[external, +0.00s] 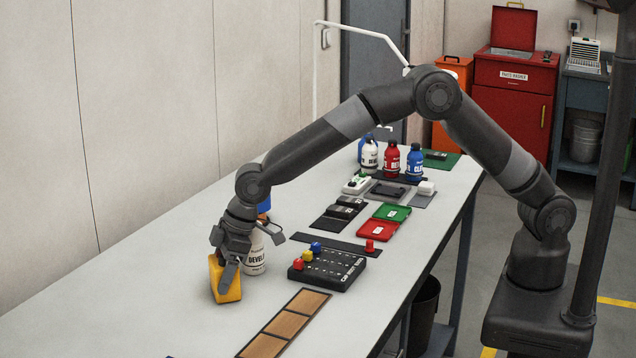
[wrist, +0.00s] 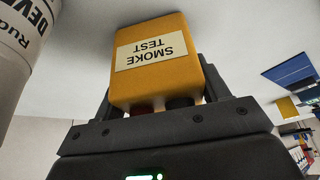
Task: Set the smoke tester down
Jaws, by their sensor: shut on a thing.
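The smoke tester is a yellow box (external: 226,281) at the near left of the bench. In the wrist view its "SMOKE TEST" label reads upside down on the yellow case (wrist: 152,58). My gripper (external: 229,270) is shut on it, with a finger across its side; the wrist view shows the fingers (wrist: 160,95) on either side of the box. The tester looks low at the bench top, slightly tilted in the external view. I cannot tell whether its underside touches the surface.
A white developer bottle (external: 254,252) stands close beside the tester, and fills the left of the wrist view (wrist: 20,45). A black block with coloured knobs (external: 327,269) and wooden panels (external: 285,325) lie to the right. The bench (external: 150,320) is bare left and in front.

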